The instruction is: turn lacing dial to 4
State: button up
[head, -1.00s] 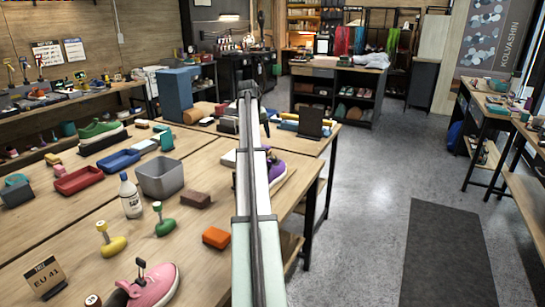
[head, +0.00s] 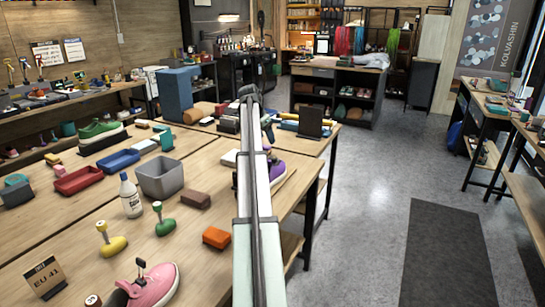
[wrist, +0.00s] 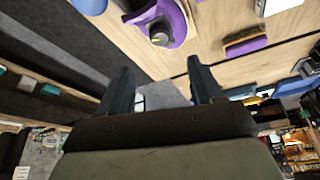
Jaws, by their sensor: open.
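A purple sneaker (head: 277,169) stands on the far part of the workbench, partly hidden behind my arm in the head view. In the wrist view the purple sneaker (wrist: 177,22) is at the top, cut by the frame edge. A dark round dial (wrist: 159,38) shows on it; its numbers are too small to read. My gripper (wrist: 160,70) is open, with its two dark fingers apart and nothing between them. The fingers are apart from the sneaker, which lies beyond their tips in the picture. In the head view the gripper is mostly hidden by my arm.
A brush with a purple top (wrist: 246,45) lies right of the sneaker in the wrist view. On the workbench (head: 205,265) are a grey bin (head: 160,178), a white bottle (head: 131,196), an orange block (head: 216,237) and a pink sneaker (head: 150,285). Open floor lies to the right.

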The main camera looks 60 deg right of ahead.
aim_at(273, 157)
jog(key=x, duration=1.1)
jog(key=shift+s+d+f, duration=0.15)
jog(key=shift+d+f, duration=0.05)
jog(key=shift+f, duration=0.15)
jog(key=c, duration=1.1)
